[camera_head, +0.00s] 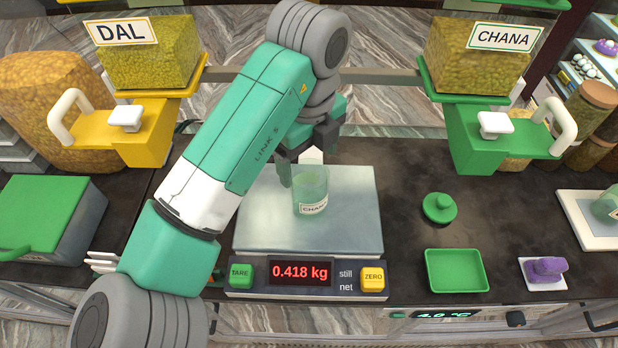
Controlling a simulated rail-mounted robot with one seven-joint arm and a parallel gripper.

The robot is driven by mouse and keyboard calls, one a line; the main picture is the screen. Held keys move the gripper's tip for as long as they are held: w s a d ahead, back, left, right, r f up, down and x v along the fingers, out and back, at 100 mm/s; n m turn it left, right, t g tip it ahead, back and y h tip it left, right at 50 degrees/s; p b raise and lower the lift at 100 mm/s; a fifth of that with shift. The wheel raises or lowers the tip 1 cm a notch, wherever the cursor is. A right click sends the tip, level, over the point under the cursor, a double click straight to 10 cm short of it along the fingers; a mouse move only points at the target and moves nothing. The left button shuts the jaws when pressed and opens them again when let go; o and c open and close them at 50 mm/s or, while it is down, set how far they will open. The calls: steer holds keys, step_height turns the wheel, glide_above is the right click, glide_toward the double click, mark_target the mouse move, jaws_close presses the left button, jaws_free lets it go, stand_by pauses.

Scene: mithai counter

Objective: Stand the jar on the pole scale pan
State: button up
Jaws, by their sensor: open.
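A translucent green jar (311,190) with a CHANA label stands upright on the silver pan (355,215) of the scale, near its middle. The display (300,272) on the scale's front reads 0.418 kg, with "still" and "net" beside it. My gripper (303,170) is open just above and behind the jar, with one finger close to the jar's left side. I cannot tell whether it touches the jar. My arm comes in from the lower left and hides the area left of the pan.
A green lid (439,207) and green tray (455,270) lie right of the scale, with a purple item (544,270) beyond. The DAL dispenser (150,125) and CHANA dispenser (500,130) overhang the back. A green-lidded box (45,215) stands at left.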

steer(key=w+d+r+n+t+h, duration=0.1)
steer(key=d+r+n+t+h, duration=0.3)
steer(key=d+r, duration=0.4)
steer(key=d+r+n+t+h, duration=0.3)
steer(key=d+r+t, duration=0.2)
steer(key=d, duration=0.5)
steer(key=s+a+r+n+t, duration=0.3)
steer(key=a+r+n+t, duration=0.1)
steer(key=r+n+t, duration=0.15)
steer(key=s+a+r+n+t, duration=0.3)
steer(key=r+n+t, duration=0.2)
steer(key=r, duration=0.2)
steer(key=s+a+r+n+t+y, duration=0.4)
steer(key=s+a+n+t+y, duration=0.25)
steer(key=s+a+n, duration=0.4)
step_height(320, 180, up, 7)
steer(key=g+p, duration=0.1)
steer(key=p, duration=0.6)
steer(key=shift+w+a+f+m+y, duration=0.2)
steer(key=shift+w+a+m+y, duration=0.1)
steer(key=shift+a+y, duration=0.15)
